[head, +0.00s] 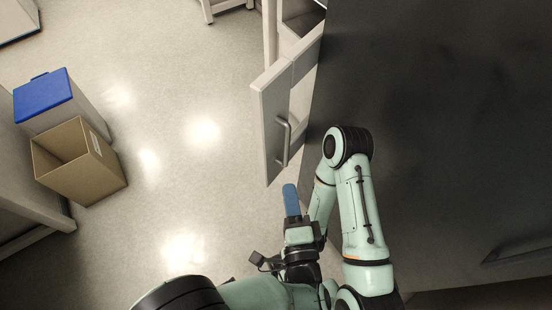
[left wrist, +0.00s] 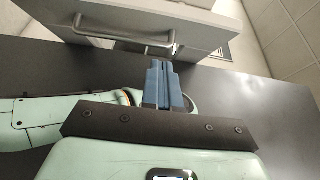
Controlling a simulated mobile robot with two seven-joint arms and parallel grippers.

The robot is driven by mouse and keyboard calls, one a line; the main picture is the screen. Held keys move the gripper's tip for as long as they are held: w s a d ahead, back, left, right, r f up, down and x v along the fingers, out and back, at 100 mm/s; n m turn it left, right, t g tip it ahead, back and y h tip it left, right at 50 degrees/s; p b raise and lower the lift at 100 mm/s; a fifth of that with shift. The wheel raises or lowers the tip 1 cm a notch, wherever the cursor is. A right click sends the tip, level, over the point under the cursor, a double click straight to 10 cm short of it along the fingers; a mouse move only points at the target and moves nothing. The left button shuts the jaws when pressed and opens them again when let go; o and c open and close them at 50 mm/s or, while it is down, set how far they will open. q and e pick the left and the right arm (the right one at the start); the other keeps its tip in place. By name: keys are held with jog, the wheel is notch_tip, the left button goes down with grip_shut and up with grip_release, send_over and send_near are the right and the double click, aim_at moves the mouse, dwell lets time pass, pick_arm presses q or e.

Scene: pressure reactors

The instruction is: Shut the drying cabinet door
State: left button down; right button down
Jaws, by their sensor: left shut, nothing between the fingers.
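The drying cabinet door (head: 272,125) is a light grey panel with a bar handle (head: 284,140), left of the large dark surface in the head view. I cannot tell for certain how far it stands open. In the left wrist view a pale panel (left wrist: 205,38) with a bar handle (left wrist: 120,41) lies beyond the fingertips. My left gripper (head: 290,187) has its blue fingers shut and empty, pointing toward the lower end of the door. The fingers (left wrist: 157,62) appear close to the panel; contact is unclear. My right gripper is not in view.
A large dark surface (head: 450,110) fills the right side. A blue-lidded bin (head: 45,95) and an open cardboard box (head: 82,175) stand on the floor at left. The pale floor (head: 190,170) between them and the door is clear.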

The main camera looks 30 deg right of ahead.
pick_arm(q)
send_near(267, 135)
jog(key=w+d, duration=0.2)
jog(key=d, duration=0.2)
jog(key=shift+w+a+f+b, duration=0.1)
jog(key=shift+w+a+b, duration=0.3)
jog(key=shift+w, duration=0.5)
jog(key=shift+w+a+b, duration=0.15)
jog(key=shift+w+a, duration=0.4)
jog(key=shift+w, duration=0.35)
